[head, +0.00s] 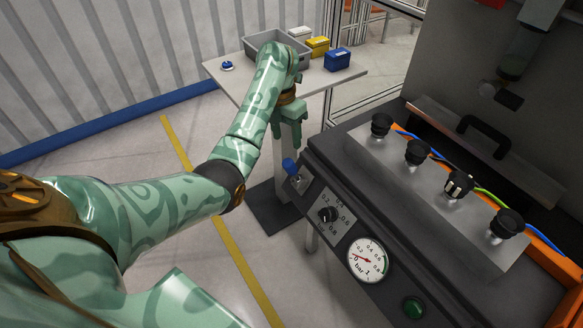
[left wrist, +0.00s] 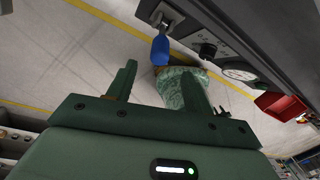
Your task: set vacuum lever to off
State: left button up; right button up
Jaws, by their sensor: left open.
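The vacuum lever with a blue handle (head: 290,166) sits on a small metal switch at the left end of the drive unit's front panel. The blue handle also shows in the left wrist view (left wrist: 160,49), just past the fingertips and between them in the picture. My left gripper (head: 287,136) is open and empty, pointing down close above the handle in the head view. In the left wrist view its two fingers (left wrist: 158,74) stand apart with nothing between them. I cannot tell whether a finger touches the handle. My right gripper is not in view.
Right of the lever are a black pressure knob (head: 327,214), a round gauge (head: 367,260) and a green button (head: 413,308). Several black knobs (head: 381,125) stand on the unit's top. Behind, a table (head: 337,86) holds a grey crate (head: 262,40) and small boxes.

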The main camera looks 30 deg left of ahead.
aim_at(289, 158)
pick_arm(q)
jog(key=f+b, duration=0.1)
jog(key=f, duration=0.2)
jog(key=f+b, duration=0.2)
jog(key=f, duration=0.1)
jog(key=d+f+b, duration=0.1)
jog(key=f, duration=0.2)
jog(key=shift+s+d+f+b, duration=0.1)
jog(key=shift+f+b, duration=0.25)
jog(key=shift+f, duration=0.4)
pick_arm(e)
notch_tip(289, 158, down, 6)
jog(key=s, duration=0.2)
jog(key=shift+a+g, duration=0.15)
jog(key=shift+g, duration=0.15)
